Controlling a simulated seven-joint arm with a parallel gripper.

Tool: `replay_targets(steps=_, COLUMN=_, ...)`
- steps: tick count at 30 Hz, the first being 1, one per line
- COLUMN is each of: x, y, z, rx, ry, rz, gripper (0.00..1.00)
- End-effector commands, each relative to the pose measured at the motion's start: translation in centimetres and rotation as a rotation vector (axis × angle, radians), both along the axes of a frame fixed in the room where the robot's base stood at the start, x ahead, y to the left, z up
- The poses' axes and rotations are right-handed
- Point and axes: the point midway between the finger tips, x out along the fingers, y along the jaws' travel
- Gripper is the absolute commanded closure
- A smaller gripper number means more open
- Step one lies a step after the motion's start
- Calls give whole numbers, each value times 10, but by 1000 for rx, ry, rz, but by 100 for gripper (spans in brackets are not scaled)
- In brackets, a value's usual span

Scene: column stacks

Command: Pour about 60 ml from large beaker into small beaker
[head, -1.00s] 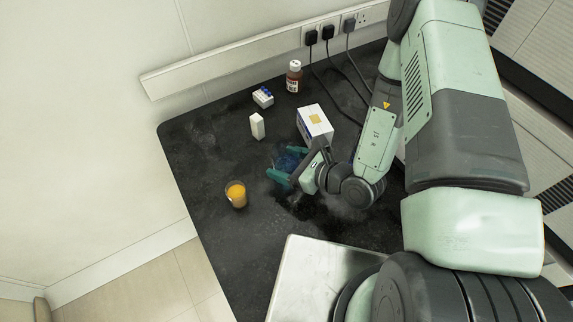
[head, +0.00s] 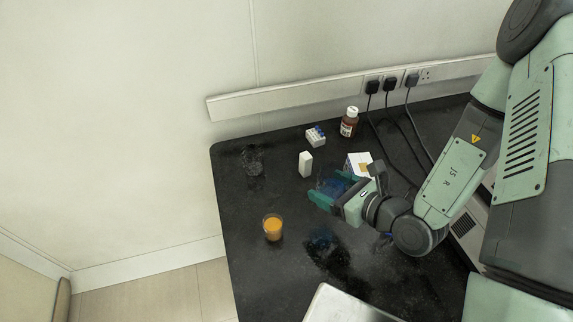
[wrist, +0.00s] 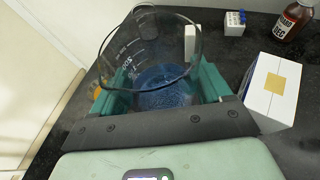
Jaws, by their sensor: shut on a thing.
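My gripper (head: 331,187) is shut on the large beaker (head: 332,182), a clear glass with blue liquid low inside. In the wrist view the large beaker (wrist: 150,50) stands between the green fingers (wrist: 165,86), its wide mouth facing the camera and volume marks on its wall. It appears held above the bench, roughly upright. An empty clear glass (head: 253,161), apparently the small beaker, stands at the bench's far left; it shows beyond the large beaker's rim in the wrist view (wrist: 146,13). My gripper is to its right and nearer, well apart from it.
A glass of orange liquid (head: 273,228) stands left of my gripper. A white box (head: 358,163) is close behind the gripper. A small white block (head: 305,164), a blue-topped rack (head: 315,136) and a brown bottle (head: 349,122) stand farther back. Cables hang at the right.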

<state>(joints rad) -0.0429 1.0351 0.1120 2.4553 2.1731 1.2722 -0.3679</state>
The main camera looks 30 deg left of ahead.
Motion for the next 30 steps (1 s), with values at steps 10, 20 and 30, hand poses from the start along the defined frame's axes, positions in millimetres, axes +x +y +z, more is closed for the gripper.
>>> replay_targets(steps=10, x=5, y=71, z=-22, rx=2, ry=1, rz=33, gripper=60)
replay_targets(steps=20, x=-18, y=183, z=-55, rx=3, ry=1, rz=38, gripper=60)
replay_targets(steps=30, x=-55, y=253, z=-77, rx=1, ry=2, rz=12, gripper=60)
